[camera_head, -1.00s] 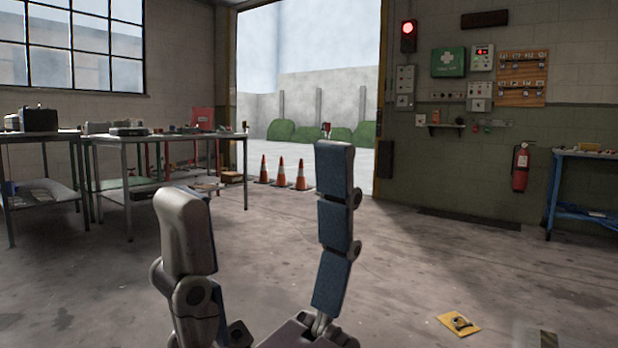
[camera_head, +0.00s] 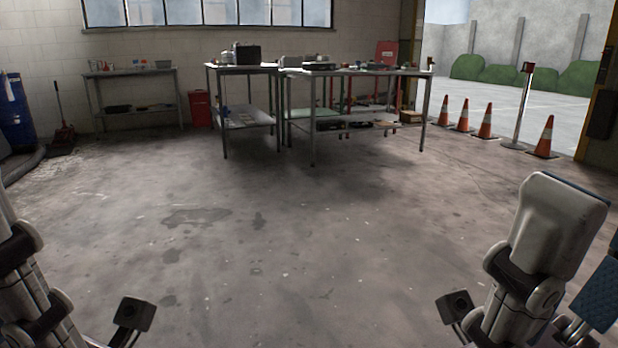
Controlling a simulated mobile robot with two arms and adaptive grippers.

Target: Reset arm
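My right gripper (camera_head: 587,225) stands upright at the lower right, cut by the right edge. A grey-white finger shows in front, and part of a blue-padded finger shows behind it, apart from it. Nothing is seen between them. Part of my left gripper (camera_head: 18,265) shows at the lower left edge as white and dark jointed links. The rest is out of the picture, so its opening is hidden. Neither gripper visibly touches anything of the place.
The concrete floor (camera_head: 250,240) ahead is wide and clear. Metal workbenches (camera_head: 312,135) with tools and boxes stand at the back. A shelf table (camera_head: 135,108) and a red bin (camera_head: 201,108) are by the wall. Several orange cones (camera_head: 485,123) stand at the doorway. A blue drum (camera_head: 14,115) is far left.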

